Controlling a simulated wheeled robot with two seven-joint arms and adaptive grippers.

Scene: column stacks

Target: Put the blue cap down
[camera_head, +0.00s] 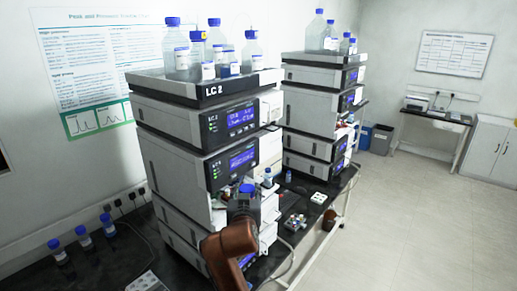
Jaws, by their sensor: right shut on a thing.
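The blue cap (247,188) shows at the tip of my right gripper (245,195), in front of the near instrument stack. The gripper is shut on it; its fingers are small and dark here, so the exact grip is hard to see. My copper-coloured arm comes up from the bottom of the picture behind the gripper and hides part of the bench and the stack's lower units. A small bottle (268,178) stands just right of the gripper. My left gripper is not in view.
The near stack (185,180) carries a tray (210,91) of blue-capped bottles. A second stack (312,110) stands behind. Three blue-capped bottles stand on the dark bench at left. A small block of vials (293,222) and a white piece (318,198) lie to the right.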

